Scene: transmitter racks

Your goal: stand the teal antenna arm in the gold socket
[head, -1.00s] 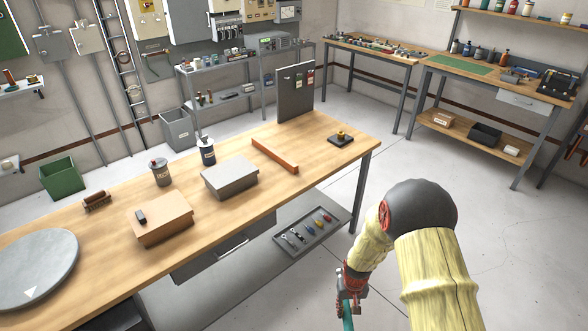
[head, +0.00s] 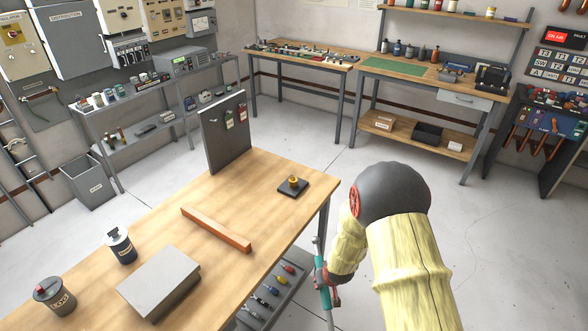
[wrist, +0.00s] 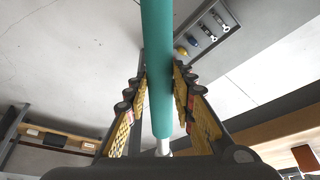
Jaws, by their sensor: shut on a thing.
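My gripper (head: 322,276) is beside the right edge of the wooden bench, over the floor, in the head view. It is shut on the teal antenna arm (head: 322,265), which hangs close to upright with silver ends showing above and below. In the wrist view the teal antenna arm (wrist: 158,70) runs between the two yellow-padded fingers of my gripper (wrist: 160,95). The gold socket (head: 293,181) stands on a dark square base near the bench's far right corner, apart from the arm, and its top is clear.
On the wooden bench (head: 250,185) lie an orange bar (head: 215,229), a grey box (head: 158,281) and two canisters. An upright grey panel (head: 224,135) stands at the back edge. A low tool tray (head: 270,290) is beneath. Bare bench surrounds the socket.

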